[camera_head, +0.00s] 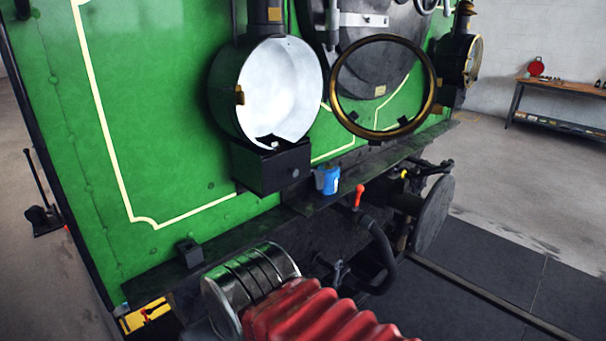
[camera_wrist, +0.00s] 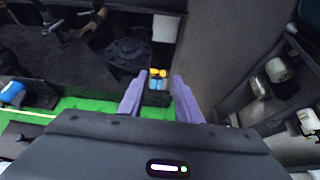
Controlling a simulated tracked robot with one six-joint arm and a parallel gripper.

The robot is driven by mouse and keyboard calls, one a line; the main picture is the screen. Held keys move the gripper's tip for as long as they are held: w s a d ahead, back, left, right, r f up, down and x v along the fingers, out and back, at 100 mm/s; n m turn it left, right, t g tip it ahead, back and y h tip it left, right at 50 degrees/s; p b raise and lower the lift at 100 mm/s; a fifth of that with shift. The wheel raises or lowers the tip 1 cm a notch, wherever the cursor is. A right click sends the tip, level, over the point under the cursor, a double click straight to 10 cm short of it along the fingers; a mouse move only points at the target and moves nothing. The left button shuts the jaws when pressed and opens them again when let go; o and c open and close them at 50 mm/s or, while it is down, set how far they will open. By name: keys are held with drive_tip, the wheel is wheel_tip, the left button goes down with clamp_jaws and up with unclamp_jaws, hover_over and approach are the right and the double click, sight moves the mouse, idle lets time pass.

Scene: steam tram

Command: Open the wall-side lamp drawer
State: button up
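A black drawer box (camera_head: 272,166) with a small grey knob sits under the near round lamp (camera_head: 280,88); its front looks flush, so it appears shut. The lamp's brass-rimmed door (camera_head: 383,87) hangs open to the right. A second lamp (camera_head: 460,58) stands farther right, towards the back wall, with a dark box (camera_head: 452,96) under it, too small to read. I cannot tell which box is the wall-side one. My gripper (camera_wrist: 157,77) shows two purple fingers apart and empty in the wrist view. In the head view its fingers are hidden, below and left of the near drawer.
A blue cup (camera_head: 327,180) stands on the dark ledge (camera_head: 360,176). A red-handled hose coupling (camera_head: 358,196) and a round buffer (camera_head: 434,213) project nearby. A small black block (camera_head: 189,252) and a yellow item (camera_head: 146,316) lie lower left. A workbench (camera_head: 560,105) stands against the wall.

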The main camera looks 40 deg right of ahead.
drive_tip(key=shift+o, duration=0.2)
drive_tip(key=shift+o, duration=0.4)
drive_tip(key=shift+d, duration=0.3)
drive_tip(key=w+d+r+m+t+y, duration=0.15)
drive_tip(key=w+d+m+y, duration=0.4)
drive_tip(key=m, duration=0.65)
drive_tip(key=w+d+r+m+t+y, duration=0.1)
drive_tip(key=w+d+m+t+y, duration=0.15)
drive_tip(key=w+d+m, duration=0.6)
drive_tip(key=s+d+r+m+t+h, duration=0.2)
drive_tip(key=d+m, duration=0.5)
drive_tip(key=d, duration=0.5)
drive_tip(key=s+d+r+m+t+h, duration=0.2)
drive_tip(key=d+m+t+h, duration=0.3)
drive_tip(key=d+m, duration=0.3)
drive_tip(key=d+t, duration=0.1)
drive_tip(key=d, duration=0.3)
drive_tip(key=shift+d, duration=0.35)
